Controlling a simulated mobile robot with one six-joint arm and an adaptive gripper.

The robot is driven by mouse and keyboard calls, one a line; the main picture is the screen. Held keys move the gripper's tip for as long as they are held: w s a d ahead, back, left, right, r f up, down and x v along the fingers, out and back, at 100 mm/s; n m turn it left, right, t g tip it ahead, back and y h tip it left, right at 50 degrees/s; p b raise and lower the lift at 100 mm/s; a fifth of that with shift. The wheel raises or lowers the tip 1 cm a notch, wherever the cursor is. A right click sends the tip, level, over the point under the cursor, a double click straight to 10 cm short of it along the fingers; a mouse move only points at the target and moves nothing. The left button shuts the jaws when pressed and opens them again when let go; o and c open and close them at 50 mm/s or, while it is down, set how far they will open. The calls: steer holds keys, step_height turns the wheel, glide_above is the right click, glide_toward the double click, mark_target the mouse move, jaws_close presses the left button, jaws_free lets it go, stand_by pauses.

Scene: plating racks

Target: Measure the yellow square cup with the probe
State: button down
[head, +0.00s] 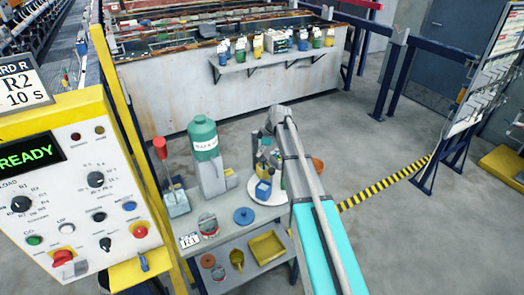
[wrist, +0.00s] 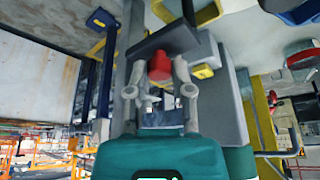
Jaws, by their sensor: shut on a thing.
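My gripper (wrist: 160,80) shows in the wrist view with its fingers closed around a small red thing (wrist: 159,66); whether this is part of the probe I cannot tell. In the head view my arm hides most of the gripper, which is above the right part of the bench. A white round stand (head: 254,198) there holds a blue cup (head: 263,190) and other small cups, partly behind my arm. A yellow cup (head: 329,40) stands at the right end of the wall shelf. I cannot tell which yellow cup is the square one.
A grey device with a green bottle (head: 204,138) stands mid-bench, left of the round stand. A red-topped tool (head: 160,147) stands at the bench's left. A blue lid (head: 243,216) lies in front. A yellow tray (head: 267,247) is on the lower shelf.

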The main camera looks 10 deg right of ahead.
steer(key=shift+w+r+p, duration=0.2)
steer(key=shift+r+p, duration=2.25)
steer(key=shift+r, duration=0.2)
steer(key=shift+w+r, duration=0.1)
steer(key=c, duration=0.8)
jaws_free()
steer(key=shift+d, duration=0.1)
steer(key=shift+s, duration=0.25)
